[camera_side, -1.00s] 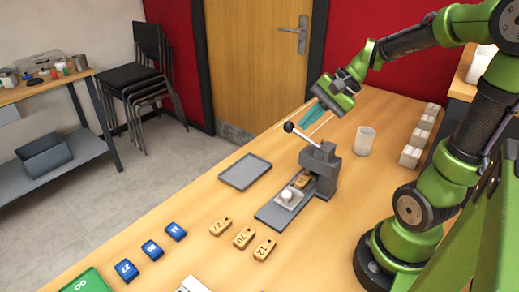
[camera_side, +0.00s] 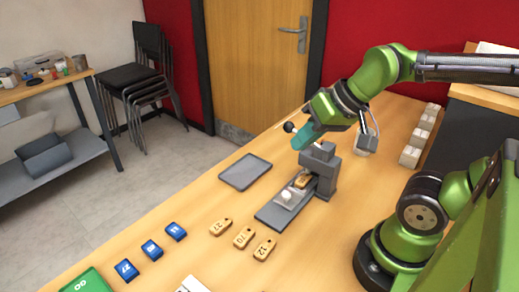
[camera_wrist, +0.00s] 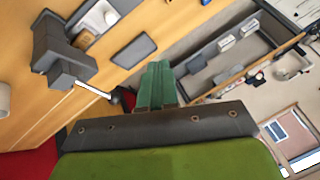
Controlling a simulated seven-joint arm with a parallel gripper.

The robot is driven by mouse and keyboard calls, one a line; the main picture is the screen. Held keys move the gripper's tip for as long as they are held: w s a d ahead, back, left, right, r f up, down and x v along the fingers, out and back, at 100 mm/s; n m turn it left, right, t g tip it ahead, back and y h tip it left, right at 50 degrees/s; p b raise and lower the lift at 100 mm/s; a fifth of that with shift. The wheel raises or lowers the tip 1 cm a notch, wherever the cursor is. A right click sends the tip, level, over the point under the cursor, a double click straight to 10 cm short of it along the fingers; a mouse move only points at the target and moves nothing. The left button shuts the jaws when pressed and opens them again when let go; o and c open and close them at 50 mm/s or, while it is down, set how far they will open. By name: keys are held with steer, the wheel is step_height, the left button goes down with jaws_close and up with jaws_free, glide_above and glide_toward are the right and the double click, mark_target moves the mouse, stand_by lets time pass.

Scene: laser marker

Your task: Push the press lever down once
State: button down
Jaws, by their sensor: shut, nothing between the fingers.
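The grey press (camera_side: 327,168) stands upright on the wooden table, with its slide and base plate towards the front left. Its lever ends in a black ball (camera_side: 289,127), still raised at the upper left. My gripper (camera_side: 302,138) has teal fingers, shut and empty, close beside the ball; the fingers (camera_wrist: 158,68) also show in the wrist view. I cannot tell whether they touch the lever. A wooden tag (camera_side: 303,181) sits in the press.
A grey tray (camera_side: 245,172) lies left of the press. Several wooden tags (camera_side: 243,238) and blue tags (camera_side: 151,250) lie in front. White blocks (camera_side: 410,156) line the right edge.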

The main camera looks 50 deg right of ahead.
steer(key=w+d+r+m+g+h, duration=0.1)
steer(key=w+d+r+m+g, duration=0.15)
steer(key=w+d, duration=0.45)
step_height(320, 180, up, 6)
steer(key=r+m+g+h, duration=0.1)
steer(key=m+g, duration=0.3)
steer(key=m, duration=0.7)
glide_above(288, 122)
steer(key=shift+d+f, duration=0.2)
steer(key=shift+f, duration=0.05)
step_height(288, 122, down, 14)
